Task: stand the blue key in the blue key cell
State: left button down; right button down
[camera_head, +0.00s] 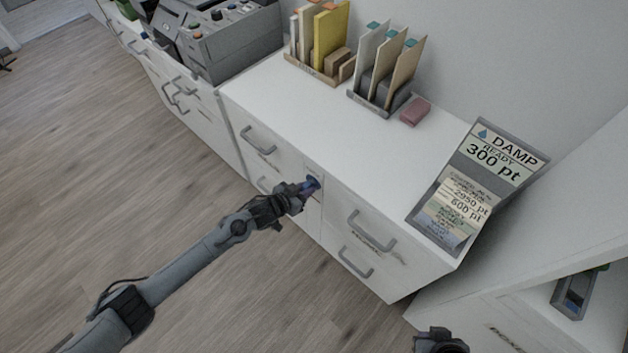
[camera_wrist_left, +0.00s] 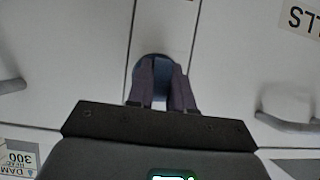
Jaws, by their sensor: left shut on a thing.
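My left gripper (camera_head: 299,192) reaches in from the left to the front of the white drawer desk. It is shut on a small blue object, taken as the blue key (camera_head: 312,183), at a narrow panel between two drawer columns. In the left wrist view the dark fingers of the left gripper (camera_wrist_left: 162,85) close around the blue key (camera_wrist_left: 153,63), in front of the white panel. I cannot tell whether the key touches the panel. No blue key cell can be made out. My right gripper (camera_head: 440,342) is only partly visible at the bottom edge; its fingers cannot be read.
The white desk (camera_head: 335,130) holds upright card racks (camera_head: 377,97), a pink block (camera_head: 414,111) and a grey display board (camera_head: 478,185). Drawer handles (camera_head: 372,232) stick out either side of the left gripper. A grey machine (camera_head: 228,42) stands further left. The wooden floor is clear.

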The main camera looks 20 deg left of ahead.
pick_arm(q)
jog(key=shift+s+a+p, duration=0.45)
jog(key=shift+s+p, duration=0.3)
jog(key=shift+s, duration=0.1)
jog(key=shift+s+a+p, duration=0.45)
jog(key=shift+s+p, duration=0.35)
jog(key=shift+s, duration=0.05)
jog(key=shift+s+a+p, duration=0.45)
jog(key=shift+s+p, duration=0.3)
jog(key=shift+s, duration=0.1)
jog(key=shift+s+r, duration=0.1)
